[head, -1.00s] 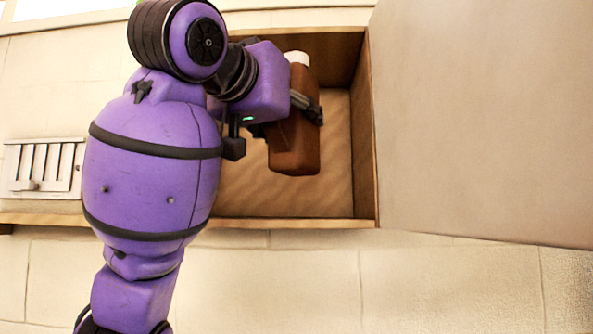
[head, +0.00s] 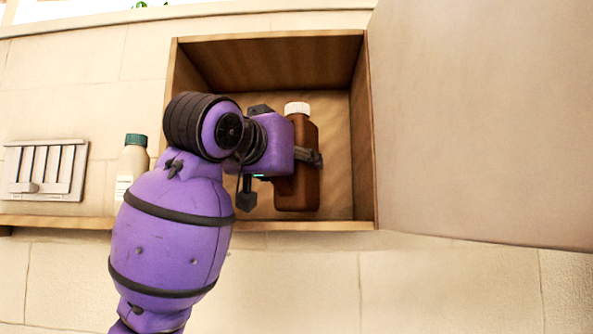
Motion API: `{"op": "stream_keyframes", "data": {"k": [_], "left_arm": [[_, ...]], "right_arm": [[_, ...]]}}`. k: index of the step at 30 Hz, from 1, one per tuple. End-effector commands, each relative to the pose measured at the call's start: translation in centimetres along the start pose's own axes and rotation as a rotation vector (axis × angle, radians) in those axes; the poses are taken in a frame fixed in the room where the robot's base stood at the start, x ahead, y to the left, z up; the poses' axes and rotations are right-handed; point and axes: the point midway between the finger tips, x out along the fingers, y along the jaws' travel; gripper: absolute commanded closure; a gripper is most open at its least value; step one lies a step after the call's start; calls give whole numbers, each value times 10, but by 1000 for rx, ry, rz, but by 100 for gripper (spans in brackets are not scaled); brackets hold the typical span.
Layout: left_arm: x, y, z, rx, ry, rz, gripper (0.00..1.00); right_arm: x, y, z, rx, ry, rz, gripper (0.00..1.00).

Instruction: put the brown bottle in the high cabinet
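The brown bottle (head: 303,188) with a white cap is upright inside the open wooden cabinet (head: 362,140), toward its right side. Its base is low, close to the cabinet's bottom board; I cannot tell whether it touches. My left gripper (head: 305,160) reaches in from the left and is shut on the bottle at mid-height, with one finger showing at its right side. The other finger is hidden behind the purple wrist and the bottle. My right gripper is not in view.
The cabinet door (head: 480,120) stands open at the right. A pale bottle with a green cap (head: 132,160) stands left of the cabinet, partly behind my arm. A white slotted panel (head: 46,170) is on the wall at far left.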

Motion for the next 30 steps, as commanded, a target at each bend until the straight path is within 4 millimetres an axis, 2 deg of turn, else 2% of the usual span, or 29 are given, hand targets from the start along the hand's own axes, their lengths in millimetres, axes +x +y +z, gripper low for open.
{"op": "stream_keyframes", "data": {"k": [3,16,17,18,21,30], "left_arm": [[0,-1,8,0,7,0,100],[2,-2,13,1,8,-1,100],[3,-2,15,1,2,-1,51],[3,-2,15,0,2,-1,46],[3,-2,15,0,1,-1,35],[3,-2,15,0,1,-1,35]], "right_arm": [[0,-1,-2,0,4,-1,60],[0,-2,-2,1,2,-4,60],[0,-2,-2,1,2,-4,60],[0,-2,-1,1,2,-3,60],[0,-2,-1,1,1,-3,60],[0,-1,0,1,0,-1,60]]}}
